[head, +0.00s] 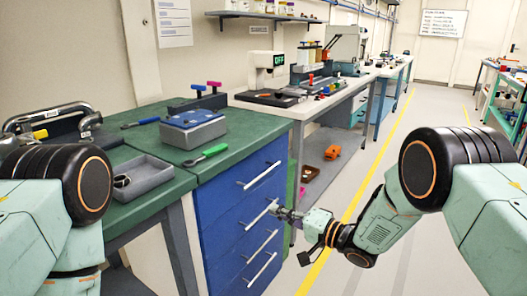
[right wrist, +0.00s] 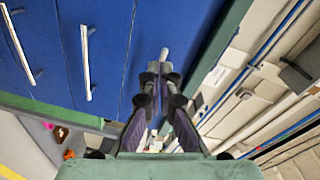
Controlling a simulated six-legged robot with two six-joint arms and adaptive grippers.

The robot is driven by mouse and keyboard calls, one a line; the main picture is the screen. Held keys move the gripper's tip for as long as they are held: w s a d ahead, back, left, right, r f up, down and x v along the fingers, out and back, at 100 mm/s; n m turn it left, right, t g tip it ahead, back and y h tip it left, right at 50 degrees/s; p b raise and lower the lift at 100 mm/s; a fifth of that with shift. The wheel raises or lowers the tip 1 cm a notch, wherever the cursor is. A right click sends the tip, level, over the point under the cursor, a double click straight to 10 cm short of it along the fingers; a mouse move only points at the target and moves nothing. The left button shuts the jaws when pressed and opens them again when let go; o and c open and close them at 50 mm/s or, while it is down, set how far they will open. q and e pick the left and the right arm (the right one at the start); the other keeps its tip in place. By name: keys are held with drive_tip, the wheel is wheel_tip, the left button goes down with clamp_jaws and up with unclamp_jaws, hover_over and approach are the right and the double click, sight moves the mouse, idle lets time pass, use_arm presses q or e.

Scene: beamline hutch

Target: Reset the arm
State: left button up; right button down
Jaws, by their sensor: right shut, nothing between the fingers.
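My right arm (head: 420,190) reaches in from the right. My right gripper (head: 279,211) is in front of the blue drawer cabinet (head: 225,215), close to the bar handle (head: 262,213) of an upper drawer. In the right wrist view the gripper (right wrist: 161,72) has its fingers together with nothing between them. A pale handle end (right wrist: 164,54) shows just past the fingertips; I cannot tell if they touch. The drawers look closed. My left arm (head: 50,200) shows at the left edge, and its gripper is out of view.
The floor (head: 380,140) to the right is clear.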

drive_tip(key=s+d+f+n+g+h, duration=0.2)
drive_tip(key=s+d+f+h, duration=0.35)
drive_tip(key=s+f, duration=0.4)
drive_tip(key=s+d+f+n+g+h, duration=0.1)
drive_tip(key=s+d+f+h, duration=0.45)
drive_tip(key=s+f, duration=0.4)
drive_tip(key=s+d+f+g+h, duration=0.1)
drive_tip(key=s+d+g, duration=0.2)
drive_tip(key=s, duration=1)
drive_tip(key=s+d+n+g+h, duration=0.1)
drive_tip(key=s+d+g, duration=0.3)
drive_tip(key=s, duration=1)
drive_tip(key=shift+s+f+g+h+p, duration=0.2)
drive_tip(key=shift+f+g+h+p, duration=0.1)
drive_tip(key=shift+f+g+h, duration=0.1)
drive_tip(key=shift+d, duration=0.1)
